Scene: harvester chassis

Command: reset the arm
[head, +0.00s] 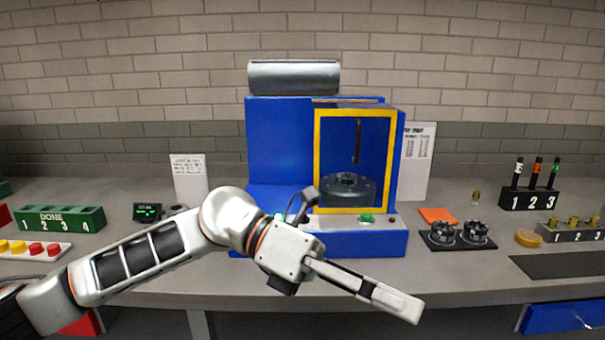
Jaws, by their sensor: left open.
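My left arm comes in from the lower left, a white and dark jointed arm stretched across the front of the bench. Its left gripper (364,253) is in front of the blue machine (279,140). The gripper is open and empty, with one long finger pointing down to the right and the other, dark one pointing up. It overlaps the lower front of the machine in the picture; I cannot tell whether it touches. My right arm and gripper are not in view.
The machine has a yellow-framed window (317,160) and a green button (366,217). A green numbered rack (60,218) stands at the left. Black fixtures (458,235), an orange pad (437,215) and a black pen holder (528,198) stand at the right.

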